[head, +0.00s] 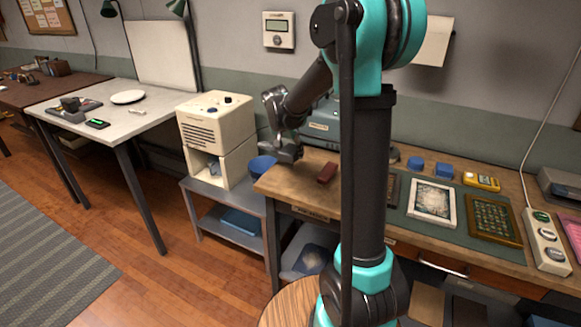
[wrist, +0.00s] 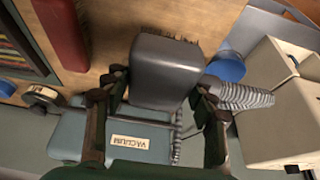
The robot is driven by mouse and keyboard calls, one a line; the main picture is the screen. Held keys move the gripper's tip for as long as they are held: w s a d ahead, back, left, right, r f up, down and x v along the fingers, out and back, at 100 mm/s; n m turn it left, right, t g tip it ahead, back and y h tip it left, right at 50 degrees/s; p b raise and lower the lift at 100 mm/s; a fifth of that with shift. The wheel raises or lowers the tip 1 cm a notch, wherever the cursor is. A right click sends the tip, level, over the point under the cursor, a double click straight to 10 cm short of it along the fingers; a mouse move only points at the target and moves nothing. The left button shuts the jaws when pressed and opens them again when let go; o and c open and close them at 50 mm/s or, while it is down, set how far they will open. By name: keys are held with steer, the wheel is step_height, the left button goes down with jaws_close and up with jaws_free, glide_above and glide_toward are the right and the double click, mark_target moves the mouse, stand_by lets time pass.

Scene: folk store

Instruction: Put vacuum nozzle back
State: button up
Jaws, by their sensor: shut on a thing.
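The vacuum nozzle (wrist: 165,70), a grey block with dark bristles on its edge, is between the two fingers of my gripper (wrist: 160,90) in the wrist view. My gripper is shut on it. A ribbed grey hose (wrist: 242,96) shows at the right of the nozzle. The vacuum (wrist: 85,135), a grey-green box with a VACUUM label, is partly hidden behind the gripper; in the head view the vacuum (head: 322,124) stands at the back of the wooden bench. In the head view my gripper (head: 284,148) is over the bench's left end, left of the vacuum.
A dark red block (head: 326,173) lies on the wooden bench (head: 300,187) near the gripper. A blue cup (head: 262,168) and a cream machine (head: 217,135) stand on the lower grey stand at left. Framed pieces (head: 432,203) lie on the bench at right.

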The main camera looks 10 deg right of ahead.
mark_target(287, 153)
steer(key=shift+f, duration=3.3)
steer(key=o, duration=1.2)
steer(key=shift+f, duration=0.1)
steer(key=v, duration=1.2)
steer(key=shift+d, duration=0.15)
steer(key=s+d+f+n+y, duration=0.1)
steer(key=s+f, duration=0.3)
steer(key=s, duration=0.5)
steer(key=s+d+f+n+y, duration=0.1)
steer(key=s+d+f+n, duration=0.2)
steer(key=s, duration=0.5)
steer(key=s+d+f+n, duration=0.2)
steer(key=s+f+n, duration=0.1)
steer(key=s, duration=0.6)
steer(key=shift+s+d+f+y, duration=0.3)
steer(key=shift+f+y, duration=0.1)
steer(key=shift+f, duration=0.5)
